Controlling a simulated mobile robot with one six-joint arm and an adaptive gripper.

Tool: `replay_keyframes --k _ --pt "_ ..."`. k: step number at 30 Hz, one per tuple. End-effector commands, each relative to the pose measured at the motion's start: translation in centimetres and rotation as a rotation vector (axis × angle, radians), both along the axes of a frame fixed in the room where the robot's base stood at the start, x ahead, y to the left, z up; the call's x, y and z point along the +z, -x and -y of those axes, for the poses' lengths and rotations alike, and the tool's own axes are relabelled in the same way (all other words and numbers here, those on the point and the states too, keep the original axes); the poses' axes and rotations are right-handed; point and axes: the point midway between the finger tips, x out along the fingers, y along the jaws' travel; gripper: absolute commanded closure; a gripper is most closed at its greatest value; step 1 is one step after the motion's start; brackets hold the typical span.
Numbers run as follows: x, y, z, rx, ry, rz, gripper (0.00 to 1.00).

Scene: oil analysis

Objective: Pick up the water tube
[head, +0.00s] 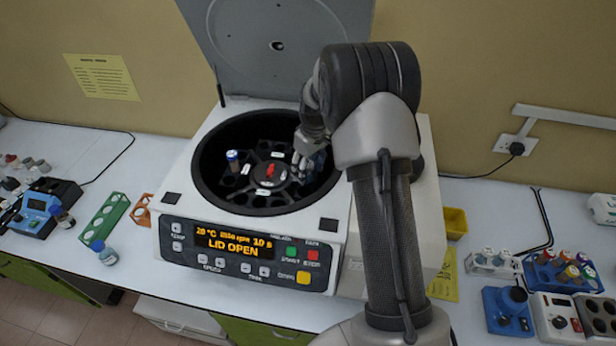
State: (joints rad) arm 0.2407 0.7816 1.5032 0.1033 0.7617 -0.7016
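The open centrifuge (255,270) stands in the middle of the bench with its lid (270,40) raised. In its bowl, a tube with a blue cap (232,157) stands in the left side of the black rotor (262,190). My gripper (303,172) reaches down into the right side of the bowl, at the rotor. Something bluish shows beside its fingers, perhaps another tube, but the fingers and arm partly hide it. I cannot tell whether the fingers are shut on it. No label marks which tube is the water tube.
The bowl wall surrounds my gripper closely. A green rack (104,218), a small bottle (104,252) and a blue device (42,208) stand at left. A yellow bin (454,222), a tube rack (566,272) and several instruments stand at right.

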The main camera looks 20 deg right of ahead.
Motion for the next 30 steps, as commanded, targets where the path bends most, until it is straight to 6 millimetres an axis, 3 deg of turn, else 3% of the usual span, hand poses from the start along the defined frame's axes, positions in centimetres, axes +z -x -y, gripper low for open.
replay_keyframes --k 19,30 --pt "0.05 0.0 0.02 0.0 0.0 0.0 0.92" --pt "0.65 -0.06 0.04 0.0 0.001 0.003 0.92"
